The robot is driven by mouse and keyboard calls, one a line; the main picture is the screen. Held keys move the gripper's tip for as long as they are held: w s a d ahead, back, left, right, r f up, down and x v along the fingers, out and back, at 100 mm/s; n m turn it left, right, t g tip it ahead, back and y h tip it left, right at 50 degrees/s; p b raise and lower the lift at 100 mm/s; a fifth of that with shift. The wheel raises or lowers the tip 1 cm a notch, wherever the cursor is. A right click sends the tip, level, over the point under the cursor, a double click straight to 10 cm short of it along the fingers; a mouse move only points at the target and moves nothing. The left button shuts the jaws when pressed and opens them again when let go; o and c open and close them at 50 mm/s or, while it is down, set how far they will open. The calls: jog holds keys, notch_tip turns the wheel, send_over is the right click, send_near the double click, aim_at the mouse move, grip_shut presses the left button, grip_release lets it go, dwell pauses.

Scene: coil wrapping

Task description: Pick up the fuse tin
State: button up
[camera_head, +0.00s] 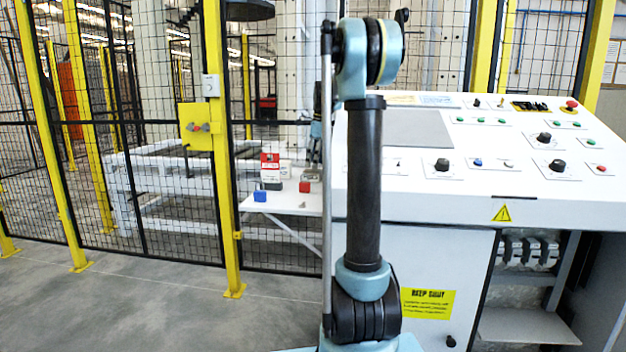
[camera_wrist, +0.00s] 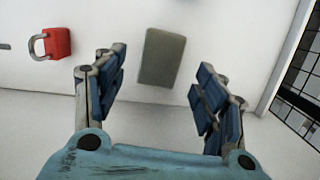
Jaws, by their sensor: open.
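A flat grey-green rectangular object (camera_wrist: 162,57), which looks like the fuse tin, lies on the white surface in the wrist view. It is ahead of and between the fingers of my gripper (camera_wrist: 160,70). The fingers are spread on either side, with nothing held between them. I cannot tell how high they are above the surface. In the head view my arm hides much of the gripper, and I cannot surely pick out the tin among the small items on the white shelf (camera_head: 290,208).
A red padlock (camera_wrist: 57,43) lies left of the tin in the wrist view. In the head view, a blue item (camera_head: 260,195) and a red-and-white box (camera_head: 270,165) stand on the shelf. The control desk (camera_head: 480,200) is to the right, with mesh fencing behind.

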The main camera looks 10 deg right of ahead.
aim_at(312, 170)
jog(key=shift+w+a+f, duration=0.1)
jog(key=shift+a+f, duration=0.05)
jog(key=shift+f, duration=0.7)
jog(key=shift+w+a+f, duration=0.1)
jog(key=shift+a+f, duration=0.1)
jog(key=shift+f, duration=0.65)
jog(key=shift+a+f, duration=0.15)
jog(key=shift+f, duration=0.7)
jog(key=c, duration=1.2)
